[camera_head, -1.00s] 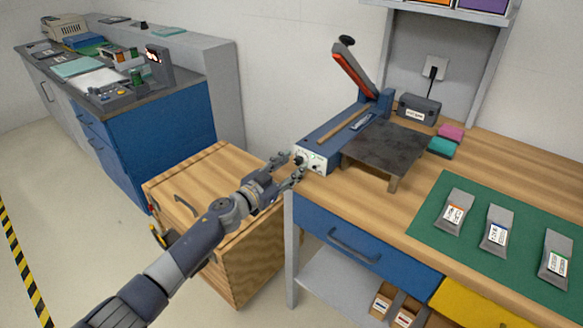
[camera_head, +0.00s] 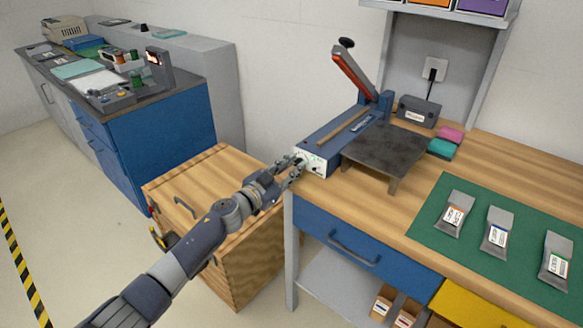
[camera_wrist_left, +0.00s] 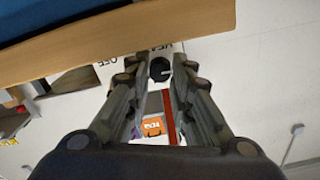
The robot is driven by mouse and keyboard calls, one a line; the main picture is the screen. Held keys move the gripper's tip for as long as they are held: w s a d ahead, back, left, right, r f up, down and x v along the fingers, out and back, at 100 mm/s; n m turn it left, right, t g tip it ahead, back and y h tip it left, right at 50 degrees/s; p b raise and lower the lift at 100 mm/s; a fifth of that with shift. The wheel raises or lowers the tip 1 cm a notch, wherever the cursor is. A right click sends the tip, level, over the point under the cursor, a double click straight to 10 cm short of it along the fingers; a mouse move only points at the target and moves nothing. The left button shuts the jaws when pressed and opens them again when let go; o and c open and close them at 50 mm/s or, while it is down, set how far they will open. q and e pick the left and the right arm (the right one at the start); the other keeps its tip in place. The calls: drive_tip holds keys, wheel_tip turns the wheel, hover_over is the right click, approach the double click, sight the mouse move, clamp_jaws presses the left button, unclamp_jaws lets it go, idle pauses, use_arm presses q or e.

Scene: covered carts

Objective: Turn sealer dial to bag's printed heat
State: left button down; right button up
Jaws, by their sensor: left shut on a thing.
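The heat sealer (camera_head: 345,135) is a long blue unit with a raised red-and-black arm on the wooden bench. Its white front panel (camera_head: 317,164) faces my left arm. My left gripper (camera_head: 297,163) is at that panel, its fingers shut on the small black dial (camera_wrist_left: 160,68), which shows between the fingertips in the wrist view. The printing near the dial is partly hidden, and its pointer setting is hard to read. Three grey bags with printed labels lie on the green mat: left (camera_head: 455,214), middle (camera_head: 496,231) and right (camera_head: 556,256). Their print is too small to read.
A dark metal plate (camera_head: 385,156) stands beside the sealer. Pink (camera_head: 450,134) and teal (camera_head: 442,148) blocks lie behind it. A wooden crate (camera_head: 235,262) stands under my left arm. The green mat (camera_head: 432,225) has bare room at its left.

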use_arm(q)
drive_tip(key=shift+m, duration=3.2)
drive_tip(key=c, duration=1.4)
unclamp_jaws()
drive_tip(key=shift+s, duration=0.1)
drive_tip(key=shift+s+f, duration=0.15)
drive_tip(key=shift+f, duration=0.05)
drive_tip(key=shift+s+a, duration=0.15)
drive_tip(key=shift+r+v, duration=0.15)
drive_tip(key=shift+v, duration=1.65)
drive_tip(key=shift+r+v, duration=0.15)
drive_tip(key=shift+v, duration=1.7)
